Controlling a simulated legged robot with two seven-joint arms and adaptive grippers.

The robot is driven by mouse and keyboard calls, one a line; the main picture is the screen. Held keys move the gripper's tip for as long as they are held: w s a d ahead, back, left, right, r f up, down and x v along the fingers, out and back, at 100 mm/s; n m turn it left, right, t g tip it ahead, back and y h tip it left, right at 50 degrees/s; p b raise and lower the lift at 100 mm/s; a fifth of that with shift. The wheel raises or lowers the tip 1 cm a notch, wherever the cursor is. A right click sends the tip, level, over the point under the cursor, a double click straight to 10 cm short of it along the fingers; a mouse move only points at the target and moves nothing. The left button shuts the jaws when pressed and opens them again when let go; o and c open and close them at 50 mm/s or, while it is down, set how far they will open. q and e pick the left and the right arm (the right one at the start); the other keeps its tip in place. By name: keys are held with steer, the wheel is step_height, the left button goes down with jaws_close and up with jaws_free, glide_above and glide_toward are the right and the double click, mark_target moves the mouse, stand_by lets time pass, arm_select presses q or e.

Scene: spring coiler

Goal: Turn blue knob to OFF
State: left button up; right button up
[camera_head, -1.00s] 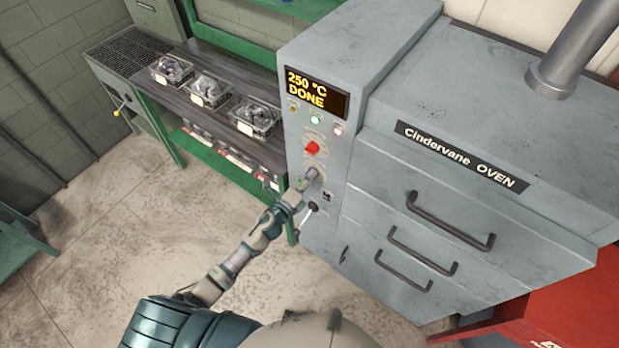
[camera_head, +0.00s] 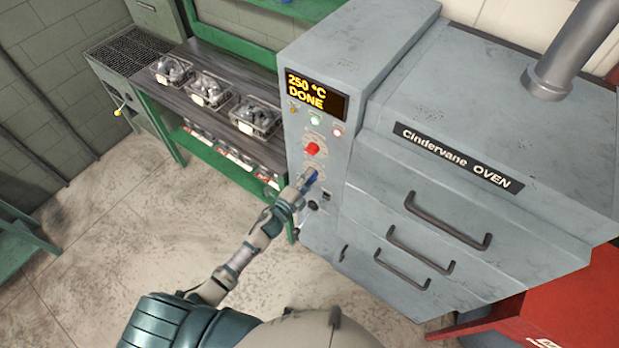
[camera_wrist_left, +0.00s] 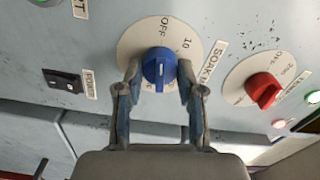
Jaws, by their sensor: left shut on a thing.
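The blue knob (camera_head: 312,175) is on the oven's control panel, below the red knob. In the left wrist view the blue knob (camera_wrist_left: 158,68) sits on a round white dial (camera_wrist_left: 128,48) marked OFF and 10, beside a SOAK label. My left gripper (camera_wrist_left: 159,74) is shut on the blue knob, one finger on each side. In the head view my left gripper (camera_head: 305,183) is at the panel and partly covers the knob.
The red knob (camera_wrist_left: 263,89) is close to the right in the left wrist view, and a black rocker switch (camera_wrist_left: 62,82) is at the left. The oven display (camera_head: 317,95) reads 250 °C DONE. A rack with wire baskets (camera_head: 209,90) stands left of the oven.

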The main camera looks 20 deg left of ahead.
arm_select(q)
steer(key=shift+f, duration=0.15)
steer(key=o, duration=1.1)
steer(key=shift+w+a, duration=0.1)
steer(key=shift+o, duration=0.2)
steer(key=v, duration=1.2)
